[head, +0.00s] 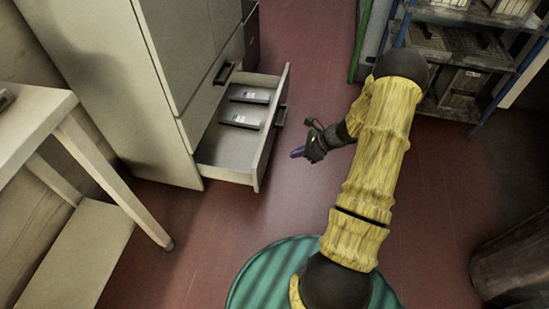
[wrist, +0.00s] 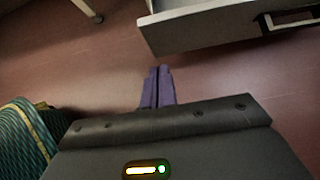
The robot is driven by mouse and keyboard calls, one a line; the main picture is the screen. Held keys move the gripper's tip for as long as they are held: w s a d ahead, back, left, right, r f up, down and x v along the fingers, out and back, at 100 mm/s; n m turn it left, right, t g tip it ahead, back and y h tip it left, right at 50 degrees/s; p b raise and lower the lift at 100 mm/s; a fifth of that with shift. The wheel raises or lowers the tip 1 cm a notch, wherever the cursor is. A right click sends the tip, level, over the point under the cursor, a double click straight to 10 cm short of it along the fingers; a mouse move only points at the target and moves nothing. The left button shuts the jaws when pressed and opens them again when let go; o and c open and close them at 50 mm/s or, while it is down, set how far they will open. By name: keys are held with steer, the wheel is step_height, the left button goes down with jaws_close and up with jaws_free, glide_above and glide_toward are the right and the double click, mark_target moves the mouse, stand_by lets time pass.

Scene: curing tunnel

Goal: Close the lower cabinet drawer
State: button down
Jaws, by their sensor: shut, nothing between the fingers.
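The lower cabinet drawer (head: 232,150) is pulled out from the pale cabinet (head: 110,65) in the head view. Small dark boxes with light labels (head: 247,95) lie inside it. A dark handle (head: 281,115) is on its front. The drawer's front (wrist: 215,28) and its handle also show at the top right of the wrist view. My gripper (head: 298,152) is just right of the drawer front, apart from it, in the head view. Its purple fingers (wrist: 157,86) are shut together and empty, over the red floor in the wrist view.
A pale table (head: 35,125) stands at the left, with a leg reaching the floor. A metal shelf with dark crates (head: 455,50) stands at the upper right. A dark round object (head: 515,260) is at the lower right. Red floor (head: 310,85) is clear before the drawer.

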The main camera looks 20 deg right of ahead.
mark_target(259, 162)
steer(key=b+x, duration=0.2)
steer(key=x, duration=0.2)
steer(key=b+x, duration=0.3)
steer(key=x, duration=0.1)
steer(key=a+r+b+x, duration=0.1)
steer(key=b+x, duration=0.1)
steer(key=x, duration=0.2)
steer(key=shift+w, duration=0.35)
steer(key=shift+w+a+r+b, duration=0.25)
steer(key=shift+w+a+b, duration=0.1)
steer(key=shift+a, duration=0.2)
steer(key=shift+w+a, duration=0.1)
